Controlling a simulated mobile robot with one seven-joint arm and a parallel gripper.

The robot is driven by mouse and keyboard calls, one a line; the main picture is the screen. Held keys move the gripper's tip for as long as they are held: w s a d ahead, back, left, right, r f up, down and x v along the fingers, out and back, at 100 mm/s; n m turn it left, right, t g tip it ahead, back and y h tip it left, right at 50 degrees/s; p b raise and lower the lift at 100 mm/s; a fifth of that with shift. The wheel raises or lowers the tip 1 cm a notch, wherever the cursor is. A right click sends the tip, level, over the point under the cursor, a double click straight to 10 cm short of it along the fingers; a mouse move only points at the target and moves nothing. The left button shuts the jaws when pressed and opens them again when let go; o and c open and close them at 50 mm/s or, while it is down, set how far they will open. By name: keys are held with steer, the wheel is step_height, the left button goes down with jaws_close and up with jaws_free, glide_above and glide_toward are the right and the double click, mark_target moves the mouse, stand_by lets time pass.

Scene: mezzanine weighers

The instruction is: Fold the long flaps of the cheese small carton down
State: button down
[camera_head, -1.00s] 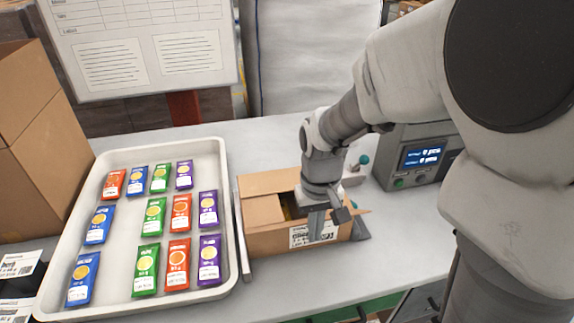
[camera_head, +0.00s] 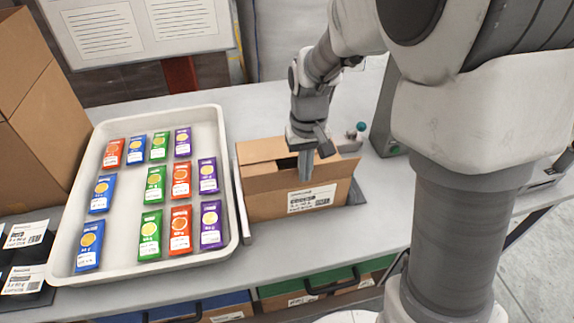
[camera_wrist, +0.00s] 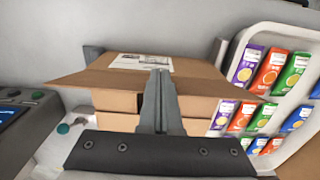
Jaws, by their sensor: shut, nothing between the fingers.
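The cheese small carton (camera_head: 265,207) stands on the bench right of the tray, its label (camera_head: 312,198) on the near wall. Its near long flap (camera_head: 270,183) stands up and leans inward over the opening; it shows as a wide brown panel in the wrist view (camera_wrist: 90,82). Behind it, a far panel (camera_head: 258,149) and a folded-in short flap (camera_head: 257,169) show, with a dark gap beside them. My gripper (camera_head: 305,178) is shut and empty, fingers down at the near flap's outer face. The fingers also show in the wrist view (camera_wrist: 158,78). Contact is hard to tell. The carton's contents are hidden.
A white tray (camera_head: 233,190) with several coloured packets stands left of the carton. A tall brown carton (camera_head: 40,120) is at far left. A scale unit (camera_head: 391,125) and small teal-knobbed items (camera_head: 361,127) stand to the right. Bare bench (camera_head: 385,190) lies right of the carton.

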steer(key=w, duration=0.1)
steer(key=w+p, duration=0.1)
steer(key=w, duration=0.2)
steer(key=shift+a+r, duration=0.35)
steer(key=shift+a, duration=0.05)
steer(key=w, duration=0.2)
steer(key=w+f, duration=0.1)
steer(key=shift+w+a+p, duration=0.2)
steer(key=shift+a+p, duration=0.15)
